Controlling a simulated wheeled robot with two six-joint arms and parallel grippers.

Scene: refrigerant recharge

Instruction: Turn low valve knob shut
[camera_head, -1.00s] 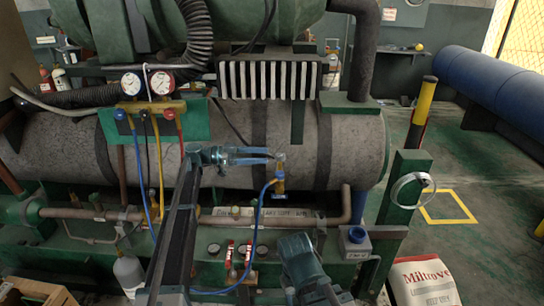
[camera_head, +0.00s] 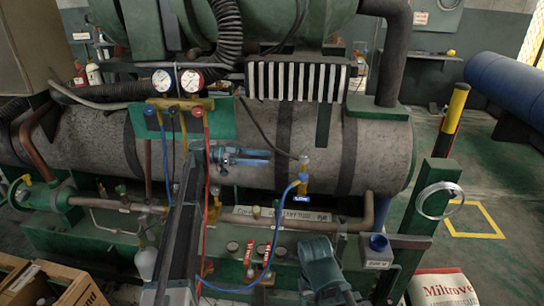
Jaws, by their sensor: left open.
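The gauge manifold with two round dials sits on a green plate at upper left. It has a blue knob (camera_head: 149,109) under the left dial and a red knob (camera_head: 197,112) under the right dial. I take the blue one as the low valve knob; its setting cannot be read. My left gripper (camera_head: 268,157) is open and empty in front of the grey tank, right of and below the knobs, its fingers pointing right. It is apart from the brass fitting (camera_head: 304,163) with a blue hose and blue label. My right gripper's fingers are not visible.
The grey tank (camera_head: 350,150) fills the middle. Blue, yellow and red hoses hang below the manifold, partly behind my left arm. A green post (camera_head: 436,200) with a metal ring stands at right. A cardboard box (camera_head: 55,285) is at lower left.

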